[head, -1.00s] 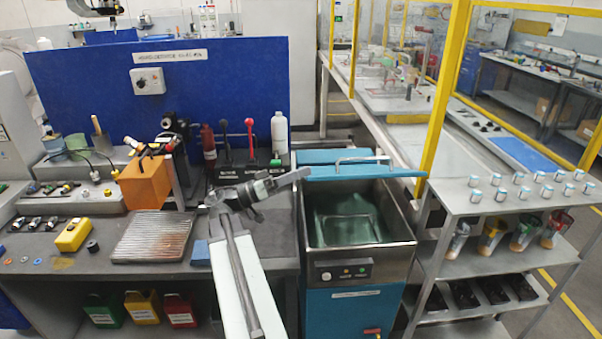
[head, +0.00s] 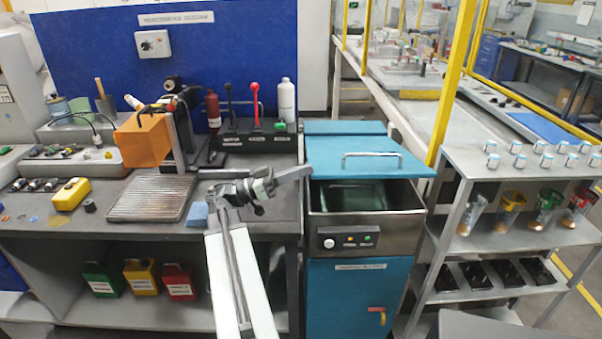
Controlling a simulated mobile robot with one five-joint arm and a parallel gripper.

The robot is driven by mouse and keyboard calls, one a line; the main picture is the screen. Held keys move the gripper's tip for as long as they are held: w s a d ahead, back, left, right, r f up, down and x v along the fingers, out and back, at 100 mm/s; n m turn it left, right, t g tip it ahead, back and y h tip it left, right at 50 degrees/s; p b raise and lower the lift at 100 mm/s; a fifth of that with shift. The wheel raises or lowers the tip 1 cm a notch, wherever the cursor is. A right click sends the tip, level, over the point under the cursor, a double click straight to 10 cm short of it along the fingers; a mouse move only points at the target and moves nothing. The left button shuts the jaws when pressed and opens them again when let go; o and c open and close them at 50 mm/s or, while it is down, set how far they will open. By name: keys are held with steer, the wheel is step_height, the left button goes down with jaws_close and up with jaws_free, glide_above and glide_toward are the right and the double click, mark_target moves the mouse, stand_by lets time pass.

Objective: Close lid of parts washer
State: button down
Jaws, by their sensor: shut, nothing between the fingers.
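The parts washer (head: 368,232) is a steel tank on a blue cabinet, right of the workbench. Its blue lid (head: 330,165) has a metal bar handle (head: 372,156) and lies over the rear part of the tank. The front of the tank opening (head: 356,196) is uncovered, with a dark green interior. My gripper (head: 306,172) is shut and empty, at the end of my arm, by the left edge of the lid in the picture. I cannot tell whether it touches the lid.
The workbench (head: 60,215) at left carries a ribbed metal tray (head: 152,198), an orange box (head: 142,142) and a lever panel (head: 255,145). A metal shelf rack (head: 515,165) with small jars and cups stands close on the right. A yellow post (head: 452,85) rises behind.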

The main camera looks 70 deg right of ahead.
step_height(320, 180, up, 5)
steer(key=d+p, duration=0.1)
steer(key=p, duration=0.4)
steer(key=f+b+v, duration=0.1)
steer(key=b+v, duration=0.3)
steer(key=v, duration=0.6)
